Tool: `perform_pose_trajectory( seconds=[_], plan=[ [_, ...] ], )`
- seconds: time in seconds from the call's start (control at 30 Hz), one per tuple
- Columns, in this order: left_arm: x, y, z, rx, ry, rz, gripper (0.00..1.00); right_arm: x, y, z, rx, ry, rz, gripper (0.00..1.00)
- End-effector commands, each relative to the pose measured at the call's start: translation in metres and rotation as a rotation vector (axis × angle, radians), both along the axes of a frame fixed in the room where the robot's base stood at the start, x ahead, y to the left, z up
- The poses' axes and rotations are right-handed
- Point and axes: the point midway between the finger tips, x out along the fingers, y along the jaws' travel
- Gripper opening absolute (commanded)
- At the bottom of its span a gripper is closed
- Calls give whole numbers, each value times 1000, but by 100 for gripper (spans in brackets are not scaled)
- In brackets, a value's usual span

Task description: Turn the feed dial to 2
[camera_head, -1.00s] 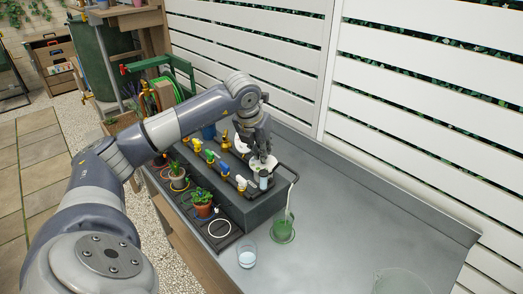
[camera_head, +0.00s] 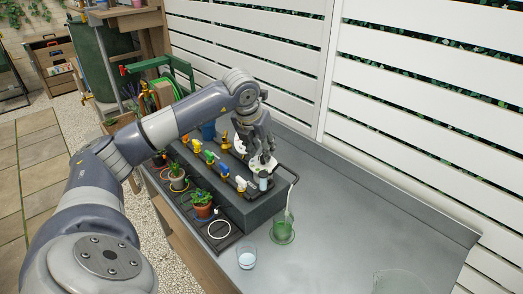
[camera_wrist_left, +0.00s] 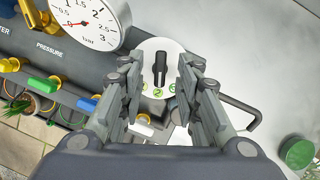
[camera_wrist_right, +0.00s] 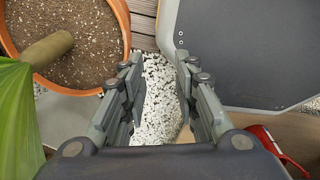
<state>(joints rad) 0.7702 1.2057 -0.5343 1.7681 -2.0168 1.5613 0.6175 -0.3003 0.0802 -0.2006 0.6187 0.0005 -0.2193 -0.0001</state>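The feed dial is a white plate (camera_wrist_left: 183,134) with a black knob (camera_wrist_left: 160,66) and small green number marks, a 2 legible below the knob in the left wrist view. The knob's long axis runs up and down in that view. The plate also shows in the head view (camera_head: 262,165). My left gripper (camera_wrist_left: 160,68) is open above the dial, one finger on each side of the knob, with gaps visible; it also shows in the head view (camera_head: 261,155). My right gripper (camera_wrist_right: 157,72) is open and empty, away from the dial.
A pressure gauge (camera_wrist_left: 88,20) stands beside the dial. Colored valve handles (camera_head: 210,157) line the dark box, with potted plants (camera_head: 201,204) in front. The bench (camera_head: 360,205) beyond is mostly clear.

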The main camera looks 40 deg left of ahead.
Motion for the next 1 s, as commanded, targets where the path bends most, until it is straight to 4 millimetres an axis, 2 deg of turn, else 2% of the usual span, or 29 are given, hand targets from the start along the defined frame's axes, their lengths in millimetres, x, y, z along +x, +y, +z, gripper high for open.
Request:
perform_pose_trajectory(
  seconds=[0.3,0.5,0.7,1.0],
  plan=[
    [-24,-6,63,2,-8,-1,31,1,0,0,0,-1,0,28],
    [-35,-9,91,1,-5,1,31,1,0,0,0,-1,0,28],
    [-40,-10,100,2,-3,0,31,1,0,0,0,-1,0,28],
    [-40,-10,100,2,-3,0,31,1,0,0,0,-1,0,28]
  ],
)
